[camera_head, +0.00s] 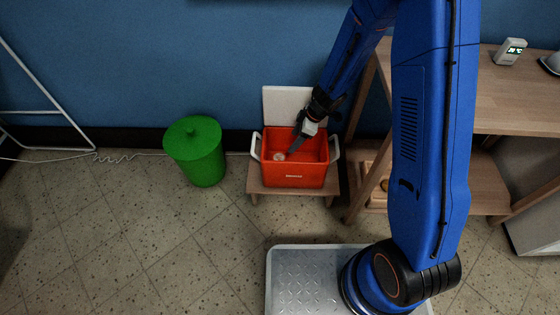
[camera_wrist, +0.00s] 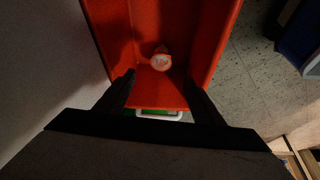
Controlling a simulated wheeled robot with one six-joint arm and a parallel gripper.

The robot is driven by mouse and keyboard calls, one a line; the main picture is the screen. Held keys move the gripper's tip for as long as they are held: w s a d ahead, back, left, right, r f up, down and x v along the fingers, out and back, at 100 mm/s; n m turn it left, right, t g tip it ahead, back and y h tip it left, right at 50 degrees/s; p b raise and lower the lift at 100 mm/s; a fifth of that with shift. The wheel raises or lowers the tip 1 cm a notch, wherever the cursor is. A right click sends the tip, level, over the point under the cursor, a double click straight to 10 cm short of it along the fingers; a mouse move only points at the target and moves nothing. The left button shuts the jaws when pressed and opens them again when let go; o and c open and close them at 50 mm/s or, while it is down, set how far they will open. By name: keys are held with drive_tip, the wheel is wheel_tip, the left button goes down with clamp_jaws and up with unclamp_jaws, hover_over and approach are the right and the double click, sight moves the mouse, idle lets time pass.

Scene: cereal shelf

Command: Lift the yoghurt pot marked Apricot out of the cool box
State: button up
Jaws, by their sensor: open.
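A red-orange cool box (camera_head: 293,181) stands open on a low wooden stand, with its white lid (camera_head: 285,107) raised behind it. One small round pot (camera_head: 279,156) with a pale top lies inside, towards the left end. In the wrist view the pot (camera_wrist: 160,60) sits on the box floor near the end wall; its marking is too small to read. My gripper (camera_head: 293,149) reaches down into the box from the upper right. In the wrist view its two dark fingers (camera_wrist: 158,88) are apart, with nothing between them. The pot is beyond the fingertips.
White handles (camera_head: 254,146) stick up at both ends of the box. A green lidded bin (camera_head: 195,152) stands to its left. A wooden shelf unit (camera_head: 362,130) is close on the right. The tiled floor in front is clear.

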approach(280, 158)
drive_tip(key=x, duration=0.5)
drive_tip(key=shift+w+f, duration=0.25)
drive_tip(key=shift+x, duration=2.6)
drive_tip(key=shift+s+a, duration=0.15)
drive_tip(key=c, duration=1.1)
